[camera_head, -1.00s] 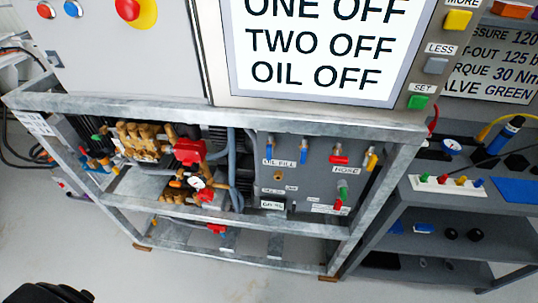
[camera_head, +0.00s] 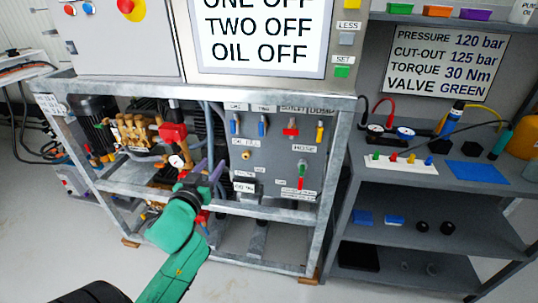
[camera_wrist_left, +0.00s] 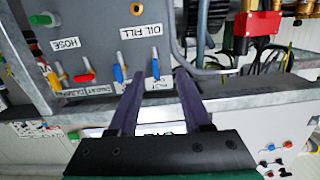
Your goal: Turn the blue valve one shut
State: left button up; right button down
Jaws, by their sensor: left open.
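Two blue valve handles sit side by side on the grey panel (camera_head: 270,187). The left one, which I take for blue valve one (camera_head: 235,125), points straight down; the other blue handle (camera_head: 261,127) does too. My left gripper (camera_head: 210,168) is open and empty, below and left of blue valve one. In the left wrist view, seen upside down, blue valve one (camera_wrist_left: 155,68) appears between the left gripper's open purple fingertips (camera_wrist_left: 159,73), beyond them with no visible contact. The label beside it is too small to read surely. My right gripper is not in view.
A red handle (camera_head: 291,129), yellow handle (camera_head: 320,132) and green handle (camera_head: 302,170) share the panel. The metal frame's top rail (camera_head: 270,94) runs above the valves. Pump parts (camera_head: 135,132) crowd the left. A shelf (camera_head: 450,178) with fittings stands right.

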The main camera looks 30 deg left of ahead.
pick_arm(q)
notch_tip(320, 180, up, 4)
jog(key=d+r+t, duration=0.1)
jog(key=d, duration=0.1)
send_near(232, 127)
jog(key=p+x, duration=0.1)
jog(key=x, duration=0.7)
jog(key=shift+w+a, duration=0.1)
jog(key=shift+w, duration=0.15)
grip_shut()
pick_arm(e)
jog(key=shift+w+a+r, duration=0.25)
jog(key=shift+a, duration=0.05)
